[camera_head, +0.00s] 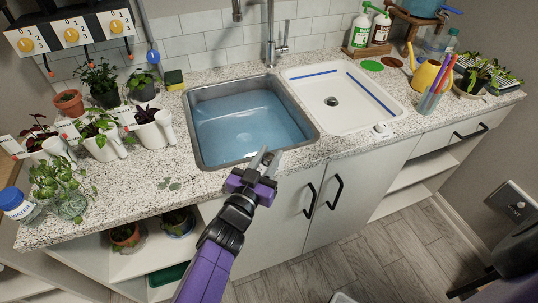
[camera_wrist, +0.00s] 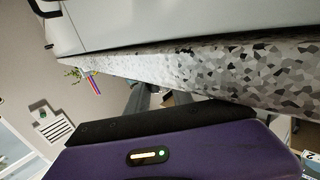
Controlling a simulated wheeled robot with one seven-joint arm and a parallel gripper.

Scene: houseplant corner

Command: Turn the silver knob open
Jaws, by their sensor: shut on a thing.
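I cannot clearly pick out a silver knob in either view. A silver tap (camera_head: 270,35) stands behind the sink, with a small side handle near its base. My gripper (camera_head: 265,160) is at the front edge of the sink, well apart from the tap and the plate. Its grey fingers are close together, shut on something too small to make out. The wrist view shows the speckled counter edge (camera_wrist: 220,75) and a purple part of my arm, but not the fingertips.
The sink (camera_head: 250,125) holds bluish water. A white drainer basin (camera_head: 340,95) is to its right. Potted plants (camera_head: 100,135) crowd the counter's left. A panel with yellow dials (camera_head: 70,35) is at upper left. A yellow watering can (camera_head: 427,75) stands at right.

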